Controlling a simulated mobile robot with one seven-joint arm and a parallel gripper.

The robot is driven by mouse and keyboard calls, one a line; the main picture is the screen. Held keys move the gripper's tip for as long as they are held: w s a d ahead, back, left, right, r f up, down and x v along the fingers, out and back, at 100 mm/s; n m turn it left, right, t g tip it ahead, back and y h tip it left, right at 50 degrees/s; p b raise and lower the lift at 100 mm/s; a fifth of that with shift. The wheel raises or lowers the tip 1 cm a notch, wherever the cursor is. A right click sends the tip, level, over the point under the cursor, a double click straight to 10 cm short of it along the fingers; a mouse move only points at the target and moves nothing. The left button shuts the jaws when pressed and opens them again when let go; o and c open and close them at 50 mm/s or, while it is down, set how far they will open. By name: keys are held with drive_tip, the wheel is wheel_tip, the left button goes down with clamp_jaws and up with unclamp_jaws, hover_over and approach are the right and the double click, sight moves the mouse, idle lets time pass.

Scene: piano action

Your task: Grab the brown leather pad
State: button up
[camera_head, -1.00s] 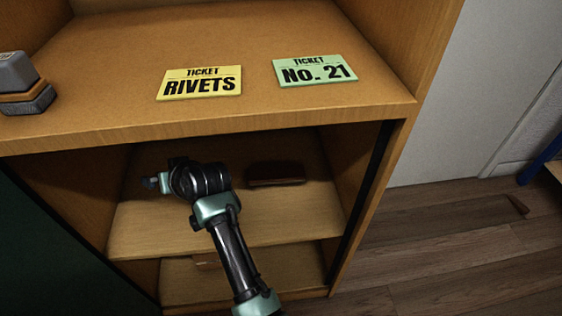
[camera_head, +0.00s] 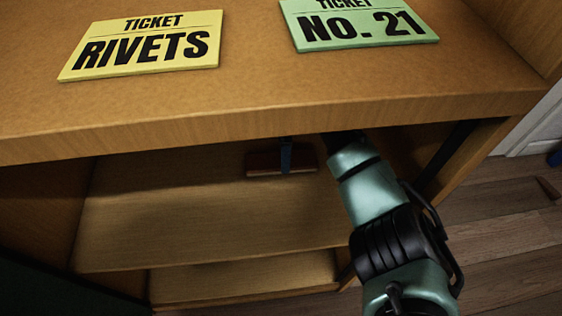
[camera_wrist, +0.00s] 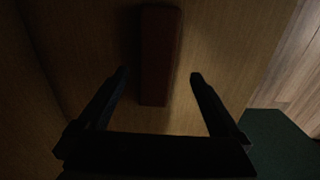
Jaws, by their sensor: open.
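The brown leather pad (camera_head: 264,163) is a dark reddish-brown block lying on the upper inner shelf of the cabinet in the head view. In the wrist view the pad (camera_wrist: 160,55) runs lengthwise away from my gripper, and its near end lies between the lines of the two fingers. My gripper (camera_wrist: 160,74) is open and empty, with one finger on each side of the pad's near end. In the head view a finger of my gripper (camera_head: 286,155) shows in front of the pad; the rest is hidden under the cabinet top. I cannot tell how high the fingers are above the shelf.
The cabinet top (camera_head: 270,85) overhangs the shelf, with a yellow RIVETS ticket (camera_head: 145,45) and a green No. 21 ticket (camera_head: 362,25) on it. The upper inner shelf (camera_head: 190,220) is bare left of the pad. A lower shelf (camera_head: 240,278) lies beneath.

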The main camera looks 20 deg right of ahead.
sight(265, 163)
drive_tip(key=f+b, duration=0.2)
drive_tip(key=f, duration=0.1)
drive_tip(key=f+b, duration=0.1)
drive_tip(key=shift+w+a+f, duration=0.1)
drive_tip(key=shift+w+f, duration=0.2)
drive_tip(key=shift+c, duration=0.2)
drive_tip(key=c, duration=1.4)
drive_tip(key=shift+r, duration=0.1)
drive_tip(key=shift+r, duration=0.1)
